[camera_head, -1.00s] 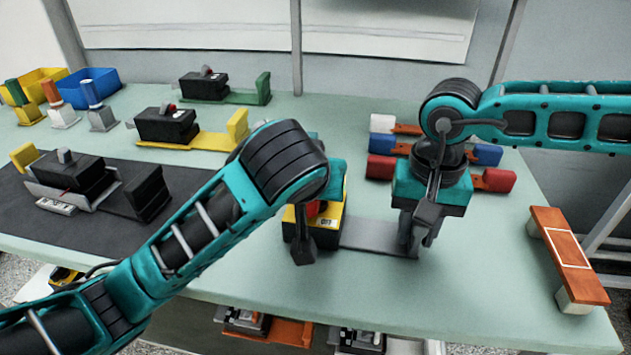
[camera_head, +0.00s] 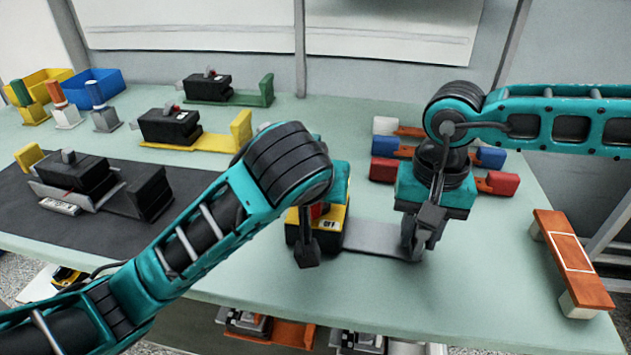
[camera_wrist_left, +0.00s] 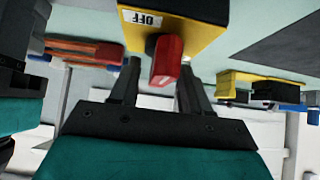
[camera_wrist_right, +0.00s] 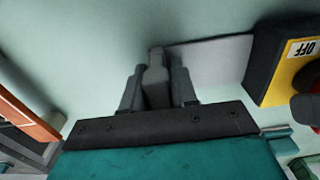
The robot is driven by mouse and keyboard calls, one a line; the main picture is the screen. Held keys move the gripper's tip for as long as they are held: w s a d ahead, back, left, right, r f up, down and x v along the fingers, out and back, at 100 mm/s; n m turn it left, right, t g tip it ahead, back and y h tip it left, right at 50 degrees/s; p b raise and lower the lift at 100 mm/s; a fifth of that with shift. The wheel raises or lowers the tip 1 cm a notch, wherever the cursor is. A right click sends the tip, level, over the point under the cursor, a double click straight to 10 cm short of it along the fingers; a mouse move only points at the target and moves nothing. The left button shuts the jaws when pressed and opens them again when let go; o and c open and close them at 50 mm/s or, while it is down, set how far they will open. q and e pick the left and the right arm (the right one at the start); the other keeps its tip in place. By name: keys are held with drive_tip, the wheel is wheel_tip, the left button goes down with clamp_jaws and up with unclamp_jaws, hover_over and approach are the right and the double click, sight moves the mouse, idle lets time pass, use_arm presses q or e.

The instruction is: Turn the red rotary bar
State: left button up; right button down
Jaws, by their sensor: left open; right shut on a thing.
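The red rotary bar (camera_wrist_left: 166,60) sticks out from the yellow and black breaker box (camera_wrist_left: 205,35), beside a label reading OFF. In the head view the box (camera_head: 331,237) stands on the table, partly hidden by my left arm. My left gripper (camera_wrist_left: 158,84) is open, its fingers on either side of the bar; I cannot tell whether they touch it. My right gripper (camera_wrist_right: 156,86) is shut on the upright grey end tab (camera_wrist_right: 155,60) of the flat grey plate (camera_head: 375,239) that runs out from the box.
An orange-topped stand (camera_head: 572,255) is at the right table edge. Other breaker units (camera_head: 170,126) and a dark mat (camera_head: 45,210) are at left. The front right tabletop is clear.

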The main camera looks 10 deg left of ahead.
use_arm(q)
drive_tip(key=v, duration=0.3)
drive_tip(key=shift+r, duration=0.35)
drive_tip(key=shift+s+d+r, duration=0.2)
drive_tip(key=shift+s+r, duration=0.15)
drive_tip(key=shift+r, duration=0.1)
drive_tip(key=shift+s+a+r, duration=0.15)
drive_tip(key=shift+s, duration=0.2)
drive_tip(key=shift+s+a+r, duration=0.2)
drive_tip(key=shift+s, duration=0.15)
drive_tip(key=shift+v, duration=2.85)
drive_tip(key=shift+d, duration=0.15)
use_arm(e)
drive_tip(key=c, duration=0.8)
unclamp_jaws()
